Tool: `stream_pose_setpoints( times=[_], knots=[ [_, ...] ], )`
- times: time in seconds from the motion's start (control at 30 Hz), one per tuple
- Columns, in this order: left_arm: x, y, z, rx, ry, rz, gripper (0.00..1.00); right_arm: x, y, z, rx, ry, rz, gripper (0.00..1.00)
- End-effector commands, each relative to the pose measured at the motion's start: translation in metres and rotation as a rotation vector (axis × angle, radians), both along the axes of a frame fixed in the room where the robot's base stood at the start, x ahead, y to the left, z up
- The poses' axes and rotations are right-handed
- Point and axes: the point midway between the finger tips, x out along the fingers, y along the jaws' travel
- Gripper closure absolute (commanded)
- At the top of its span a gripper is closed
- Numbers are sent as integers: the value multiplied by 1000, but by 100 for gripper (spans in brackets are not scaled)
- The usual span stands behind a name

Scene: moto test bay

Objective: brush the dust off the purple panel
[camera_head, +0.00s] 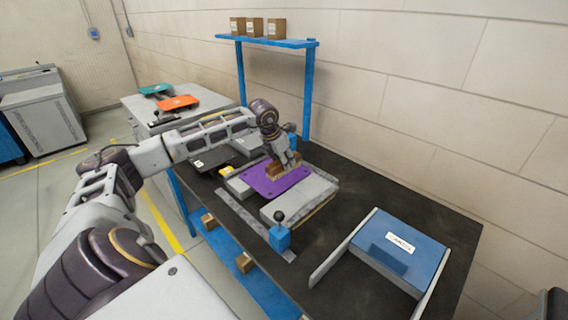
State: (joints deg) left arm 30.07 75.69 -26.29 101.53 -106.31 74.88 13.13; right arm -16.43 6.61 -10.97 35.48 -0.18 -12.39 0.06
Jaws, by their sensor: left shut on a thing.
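The purple panel (272,184) lies flat on a grey fixture (300,198) on the dark workbench. My left gripper (285,165) reaches over it from the left and is shut on a wooden brush (276,172). The brush is at the panel's far right part, and its lower edge looks close to or on the surface. I cannot tell whether it touches. Dust on the panel is too small to make out.
A blue clamp with a black knob (279,236) stands at the fixture's front. A blue labelled box (398,246) sits between grey rails at the right. A small yellow object (227,170) lies left of the panel. A blue shelf (266,41) with boxes rises behind. The bench's far right is clear.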

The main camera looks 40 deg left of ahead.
Motion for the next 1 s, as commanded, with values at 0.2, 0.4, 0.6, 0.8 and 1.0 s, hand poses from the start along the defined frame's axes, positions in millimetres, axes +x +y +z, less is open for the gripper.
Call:
stream_pose_setpoints(
  times=[0.2, 0.4, 0.6, 0.8, 1.0],
  knots=[
    [1, 0, 16, 0, -3, 0, 79, 0, -1, 9, -1, 0, 0, 60],
    [0, 0, 25, 0, -2, 0, 79, 0, -1, 14, -1, 0, 0, 60],
    [0, 0, 25, 0, -2, 0, 79, 0, -1, 14, -1, 0, 0, 60],
    [0, 0, 25, 0, -2, 0, 79, 1, -1, 14, -1, 0, 0, 60],
    [0, 0, 25, 0, -2, 0, 79, 1, -1, 14, -1, 0, 0, 60]
  ],
)
